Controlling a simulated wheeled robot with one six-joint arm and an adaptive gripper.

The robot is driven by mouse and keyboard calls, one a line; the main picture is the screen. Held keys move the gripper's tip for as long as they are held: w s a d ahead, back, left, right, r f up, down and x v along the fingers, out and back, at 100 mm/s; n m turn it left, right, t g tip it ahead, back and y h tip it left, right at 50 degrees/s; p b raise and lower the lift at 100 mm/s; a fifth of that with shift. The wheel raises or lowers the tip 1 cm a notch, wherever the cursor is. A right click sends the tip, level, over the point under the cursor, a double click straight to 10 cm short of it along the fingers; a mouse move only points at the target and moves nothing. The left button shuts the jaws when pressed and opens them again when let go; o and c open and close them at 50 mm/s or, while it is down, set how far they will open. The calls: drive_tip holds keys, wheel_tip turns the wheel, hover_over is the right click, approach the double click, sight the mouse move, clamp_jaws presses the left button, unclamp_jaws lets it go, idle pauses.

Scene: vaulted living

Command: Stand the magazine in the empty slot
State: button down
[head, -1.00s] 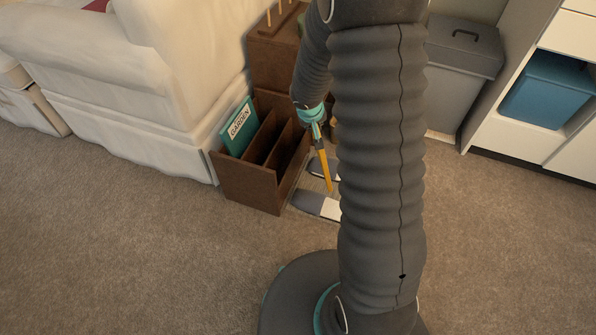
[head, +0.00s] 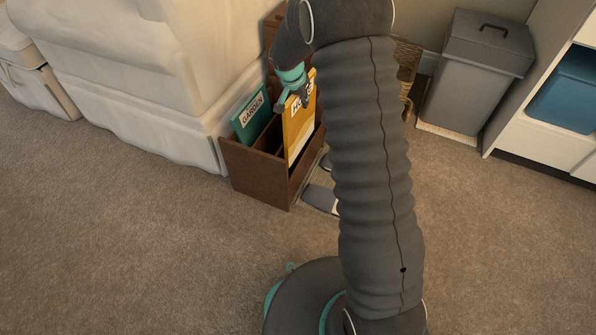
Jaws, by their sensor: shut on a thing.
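A yellow magazine (head: 298,128) with a white title strip, partly readable as "HO", stands upright and slightly tilted at the right part of the brown wooden rack (head: 257,176). My gripper (head: 301,97) is shut on its upper edge. The magazine's lower end overlaps the rack's right-hand slots; I cannot tell whether it is inside a slot or just above. A teal magazine (head: 251,117) labelled "GARDEN" stands in the left slot. The middle slot (head: 268,139) looks empty.
A white sofa (head: 150,90) stands close on the rack's left. Grey slippers (head: 320,198) lie on the floor to its right. Behind my arm are a wicker basket (head: 407,62) and a grey lidded bin (head: 470,75). Carpet in front is clear.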

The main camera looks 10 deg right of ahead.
sight(298, 127)
drive_tip(key=shift+a+f, duration=0.3)
drive_tip(key=shift+f, duration=0.2)
wheel_tip(298, 127, down, 10)
drive_tip(key=shift+a+f+b, duration=0.1)
drive_tip(key=shift+b, duration=0.85)
drive_tip(key=c, duration=1.1)
unclamp_jaws()
drive_tip(key=shift+f, duration=0.1)
drive_tip(key=shift+c, duration=0.2)
